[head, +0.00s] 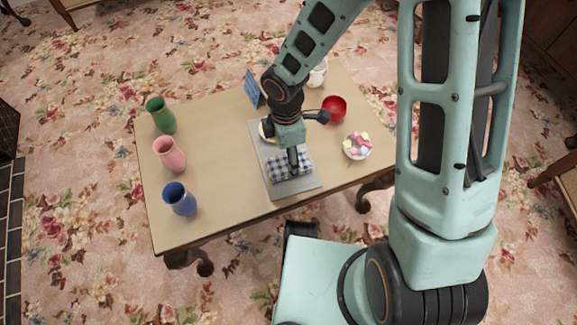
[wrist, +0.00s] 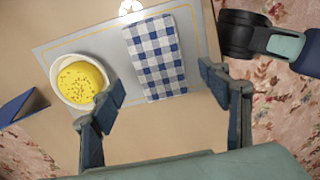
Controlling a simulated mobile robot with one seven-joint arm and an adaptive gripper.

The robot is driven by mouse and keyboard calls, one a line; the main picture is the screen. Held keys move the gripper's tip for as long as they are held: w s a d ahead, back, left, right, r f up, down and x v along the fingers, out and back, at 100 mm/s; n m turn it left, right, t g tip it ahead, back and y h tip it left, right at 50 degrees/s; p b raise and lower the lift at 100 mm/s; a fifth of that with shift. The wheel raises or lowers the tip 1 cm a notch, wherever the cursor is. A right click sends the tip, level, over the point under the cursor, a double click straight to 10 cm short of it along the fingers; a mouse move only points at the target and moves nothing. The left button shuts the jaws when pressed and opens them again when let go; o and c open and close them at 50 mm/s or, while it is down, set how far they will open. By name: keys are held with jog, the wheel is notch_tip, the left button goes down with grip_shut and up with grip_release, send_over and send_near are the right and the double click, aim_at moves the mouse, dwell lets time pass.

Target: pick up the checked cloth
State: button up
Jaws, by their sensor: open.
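The blue-and-white checked cloth (head: 281,173) lies flat on a grey placemat (head: 293,191) on the table. It also shows in the wrist view (wrist: 152,55) as a folded rectangle. My gripper (head: 293,163) points down over the cloth in the head view and partly covers it. In the wrist view, the fingers of my gripper (wrist: 158,87) are spread wide with nothing between them. One fingertip is near the white bowl's side and the other is right of the cloth. I cannot tell the exact height above the cloth.
A white bowl with yellow, speckled contents (wrist: 82,83) sits left of the cloth in the wrist view. A red bowl (head: 335,107), a dish of coloured pieces (head: 356,146), a white mug (head: 318,74) and a blue stand (head: 253,90) are around. Green (head: 161,115), pink (head: 170,155) and blue (head: 180,199) vases stand left.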

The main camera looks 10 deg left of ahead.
aim_at(276, 166)
jog(key=f+b, duration=0.1)
jog(key=f, duration=0.1)
jog(key=f+b, duration=0.1)
jog(key=f, duration=0.2)
jog(key=shift+w+d+f+b, duration=0.2)
jog(key=shift+b, duration=0.15)
jog(key=shift+r, duration=0.1)
jog(key=c, duration=1.3)
